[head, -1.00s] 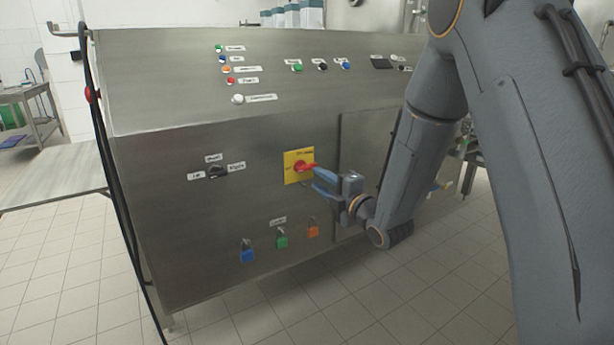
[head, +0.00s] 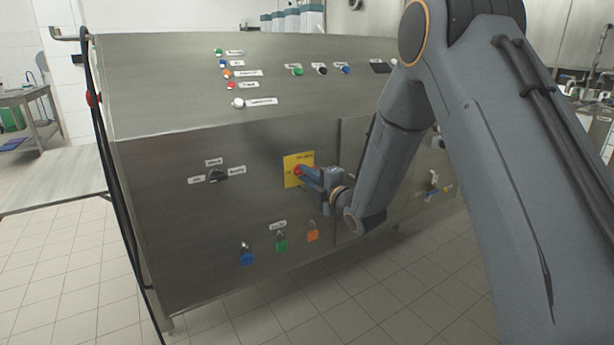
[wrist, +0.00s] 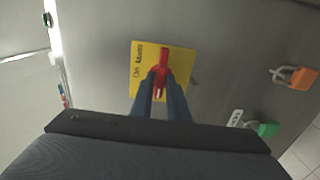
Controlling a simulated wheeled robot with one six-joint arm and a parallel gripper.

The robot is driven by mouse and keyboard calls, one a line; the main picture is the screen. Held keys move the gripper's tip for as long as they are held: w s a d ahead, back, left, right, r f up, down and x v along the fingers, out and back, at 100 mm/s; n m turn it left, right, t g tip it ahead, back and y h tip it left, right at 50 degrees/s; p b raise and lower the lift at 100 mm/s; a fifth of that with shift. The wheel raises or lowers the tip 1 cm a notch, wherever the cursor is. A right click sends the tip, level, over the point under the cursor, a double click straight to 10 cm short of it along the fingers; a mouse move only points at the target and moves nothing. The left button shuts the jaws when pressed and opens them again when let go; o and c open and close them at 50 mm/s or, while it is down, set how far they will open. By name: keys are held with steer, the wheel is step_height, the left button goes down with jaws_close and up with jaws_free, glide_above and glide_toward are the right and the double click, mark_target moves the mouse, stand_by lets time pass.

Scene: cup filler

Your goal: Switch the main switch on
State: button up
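The main switch is a red rotary handle (wrist: 162,66) on a yellow square plate (wrist: 147,60), set in the front of the steel cabinet. In the head view the yellow plate (head: 291,174) shows, with the red handle mostly covered by my gripper. My gripper (head: 304,173) is at the switch, its blue fingers pointing at the plate. In the wrist view the two fingers (wrist: 163,88) lie on either side of the red handle's near end, close together. Whether they press on the handle is hard to tell.
A black selector knob (head: 217,174) is left of the switch. Blue (head: 247,257), green (head: 281,243) and orange (head: 313,235) padlocks hang below it. Several coloured buttons line the sloped upper panel (head: 160,75). A black cable (head: 105,160) runs down the cabinet's left edge.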

jaws_close()
steer(key=shift+m, duration=0.3)
steer(key=shift+f+m+p, duration=0.1)
steer(key=shift+m+p, duration=0.6)
steer(key=shift+m, duration=7.9)
steer(key=shift+o, duration=2.4)
jaws_free()
